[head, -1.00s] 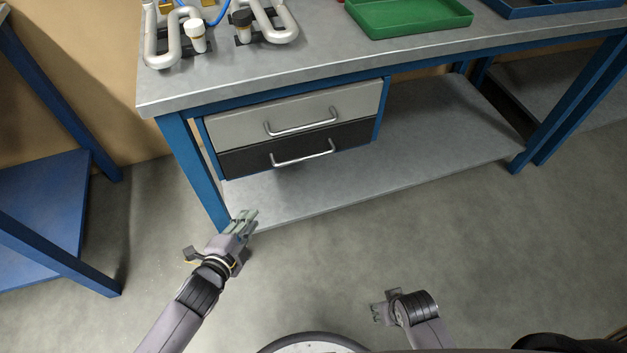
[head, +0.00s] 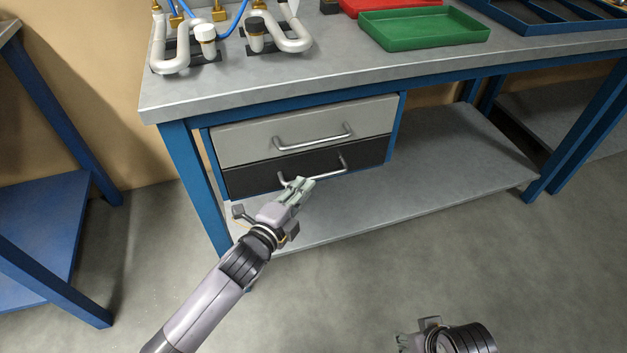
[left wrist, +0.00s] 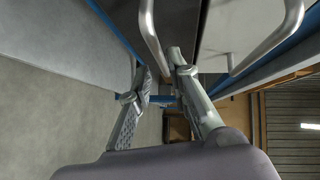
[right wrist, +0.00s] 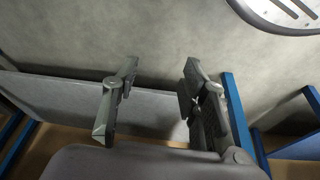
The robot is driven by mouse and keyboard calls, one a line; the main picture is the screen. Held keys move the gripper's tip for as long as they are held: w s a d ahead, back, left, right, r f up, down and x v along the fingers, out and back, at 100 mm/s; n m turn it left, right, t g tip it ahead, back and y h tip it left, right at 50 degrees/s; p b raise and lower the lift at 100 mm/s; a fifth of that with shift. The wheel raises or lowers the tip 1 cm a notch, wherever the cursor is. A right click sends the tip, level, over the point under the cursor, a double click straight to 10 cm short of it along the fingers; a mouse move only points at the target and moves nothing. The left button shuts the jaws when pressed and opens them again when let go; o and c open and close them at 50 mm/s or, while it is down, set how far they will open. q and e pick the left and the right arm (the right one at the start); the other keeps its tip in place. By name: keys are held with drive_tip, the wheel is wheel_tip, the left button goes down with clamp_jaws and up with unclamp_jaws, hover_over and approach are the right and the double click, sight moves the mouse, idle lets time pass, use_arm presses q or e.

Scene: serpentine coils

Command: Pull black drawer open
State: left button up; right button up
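The black drawer (head: 250,178) is the lower of two drawers under the bench, and its front looks flush with the frame. Its silver bar handle (head: 325,170) is partly hidden by my left gripper (head: 306,184), whose fingertips are at the handle's left part. In the left wrist view the left gripper (left wrist: 160,68) has its fingers apart. The black drawer's handle (left wrist: 149,28) reaches down to the gap between the fingertips; I cannot tell whether they touch it. My right gripper (right wrist: 160,68) is open and empty, low over the floor, far from the drawer.
The grey drawer (head: 240,137) with its own handle (head: 312,138) is directly above. The bench's lower shelf (head: 440,150) and blue leg (head: 195,185) are close to the left arm. A green tray (head: 425,28) and pipe coils stand on top. The floor in front is clear.

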sight(313, 177)
use_arm(q)
drive_tip(key=shift+b+x, duration=0.5)
drive_tip(key=shift+x, duration=2.35)
use_arm(e)
drive_tip(key=shift+v, duration=1.25)
use_arm(q)
drive_tip(key=shift+c, duration=0.4)
use_arm(e)
drive_tip(key=shift+s+d, duration=0.1)
use_arm(q)
clamp_jaws()
